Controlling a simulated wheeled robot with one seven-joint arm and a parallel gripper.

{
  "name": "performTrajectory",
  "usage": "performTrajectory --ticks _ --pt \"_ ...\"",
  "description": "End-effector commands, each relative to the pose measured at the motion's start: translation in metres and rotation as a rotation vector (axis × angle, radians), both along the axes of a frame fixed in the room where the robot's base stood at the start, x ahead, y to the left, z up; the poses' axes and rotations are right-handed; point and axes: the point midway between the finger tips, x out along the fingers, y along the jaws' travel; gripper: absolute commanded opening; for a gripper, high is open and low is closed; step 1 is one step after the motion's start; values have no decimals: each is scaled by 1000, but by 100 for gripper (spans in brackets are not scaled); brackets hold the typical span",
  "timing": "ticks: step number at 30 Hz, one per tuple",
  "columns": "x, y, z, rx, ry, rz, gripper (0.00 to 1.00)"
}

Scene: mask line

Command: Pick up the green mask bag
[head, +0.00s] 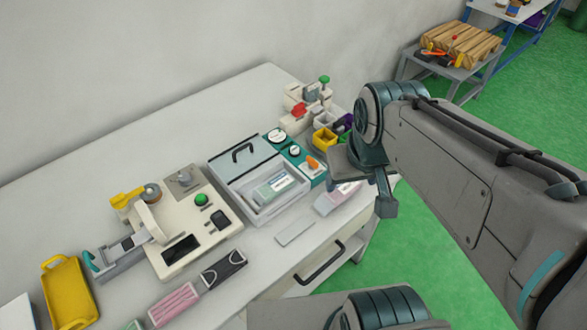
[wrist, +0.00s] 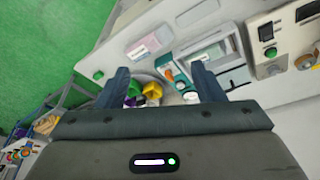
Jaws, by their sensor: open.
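A pale green mask bag (head: 274,187) with a white label lies inside an open grey box (head: 252,212) on the bench. The bag also shows in the wrist view (wrist: 207,56), inside the box to the right of my fingers. Another pale green item (head: 133,326) is cut off at the bottom edge of the head view; I cannot tell what it is. My gripper (wrist: 160,78) is open and empty above the bench's right end, to the right of the box and apart from the bag. In the head view my arm partly hides the bench there.
A pink bag (head: 338,197) lies right of the box, close to my gripper. A white machine (head: 178,228), a yellow tray (head: 68,292), a pink pack (head: 173,304) and a black-and-grey pack (head: 223,268) stand or lie leftward. Small bins (head: 325,138) are behind. The rear bench strip is clear.

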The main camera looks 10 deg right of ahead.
Motion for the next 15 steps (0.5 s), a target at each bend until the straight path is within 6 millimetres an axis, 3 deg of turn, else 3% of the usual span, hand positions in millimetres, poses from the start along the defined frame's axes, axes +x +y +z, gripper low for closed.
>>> performTrajectory --ticks 5,15 --pt "29 13 -6 -96 52 277 62" --pt "106 53 -33 -267 171 1040 62"
